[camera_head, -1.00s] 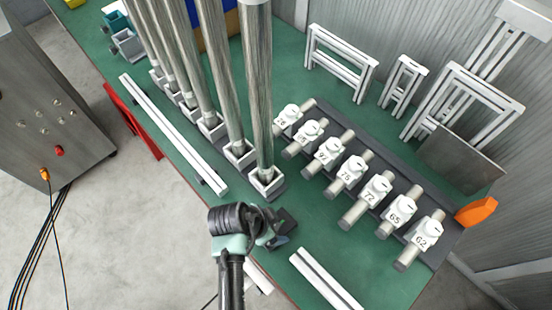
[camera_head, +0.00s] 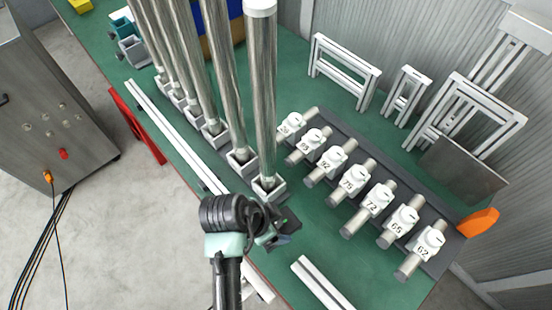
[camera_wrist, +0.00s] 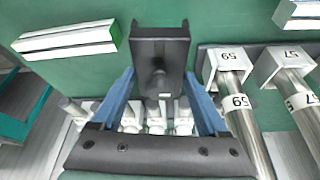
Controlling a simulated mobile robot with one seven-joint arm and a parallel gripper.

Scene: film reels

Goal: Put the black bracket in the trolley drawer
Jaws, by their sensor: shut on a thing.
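The black bracket (camera_wrist: 160,52) is a dark channel-shaped piece with a round boss in its middle. It fills the space between the two blue fingers of my gripper (camera_wrist: 158,78) in the wrist view, and the fingers are shut on it. In the head view my gripper (camera_head: 272,238) is over the near edge of the green bench, just below the base of the nearest tall tube. The bracket (camera_head: 290,219) shows there as a small dark shape, partly hidden by my gripper. I cannot make out an open trolley drawer in either view.
Tall metal tubes in square sockets (camera_head: 267,190) stand close beside my gripper. Numbered white clamps (camera_head: 380,200) hold rods on a dark rack to the right. White bars (camera_head: 318,283) lie near the front. A grey metal cabinet (camera_head: 50,110) stands at left across open floor.

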